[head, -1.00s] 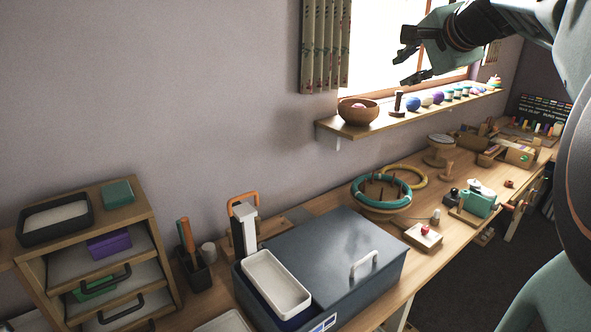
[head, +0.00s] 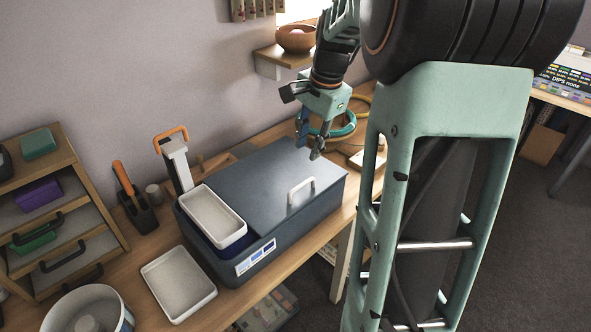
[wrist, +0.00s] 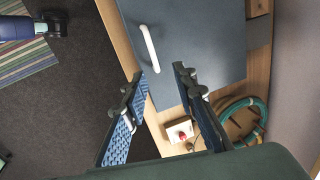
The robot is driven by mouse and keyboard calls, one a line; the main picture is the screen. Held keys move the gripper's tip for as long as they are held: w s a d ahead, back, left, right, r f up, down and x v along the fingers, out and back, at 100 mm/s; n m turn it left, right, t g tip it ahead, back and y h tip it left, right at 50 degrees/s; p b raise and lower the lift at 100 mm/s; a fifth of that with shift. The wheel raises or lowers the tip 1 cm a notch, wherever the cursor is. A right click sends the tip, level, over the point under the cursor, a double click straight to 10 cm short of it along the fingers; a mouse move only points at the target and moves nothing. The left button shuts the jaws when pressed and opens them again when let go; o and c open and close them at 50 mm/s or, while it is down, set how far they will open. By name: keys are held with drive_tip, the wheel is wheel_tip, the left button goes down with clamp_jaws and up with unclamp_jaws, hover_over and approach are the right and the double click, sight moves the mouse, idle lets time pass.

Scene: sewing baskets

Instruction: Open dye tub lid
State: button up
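The dye tub (head: 226,267) is a dark grey box on the bench with a label on its front. Its flat grey lid (head: 262,170) lies over most of the top, with a white bar handle (head: 301,190) near the right front edge. The handle (wrist: 150,48) also shows in the wrist view, ahead of the fingertips. My gripper (head: 309,148) is above the lid's back right part, fingers pointing down. In the wrist view my gripper (wrist: 161,74) is open and empty, apart from the handle.
A white tray (head: 213,215) sits on the tub's left end, over a dark blue opening. Another white tray (head: 178,282) lies left of the tub. A tool with an orange handle (head: 171,138) stands behind the tub. A teal ring (wrist: 229,117) lies beyond its right end.

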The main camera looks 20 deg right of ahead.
sight(301, 185)
drive_tip(key=shift+g, duration=0.3)
drive_tip(key=f, duration=0.8)
drive_tip(key=w+a+f, duration=0.1)
drive_tip(key=f, duration=0.3)
drive_tip(key=shift+r, duration=0.1)
clamp_jaws()
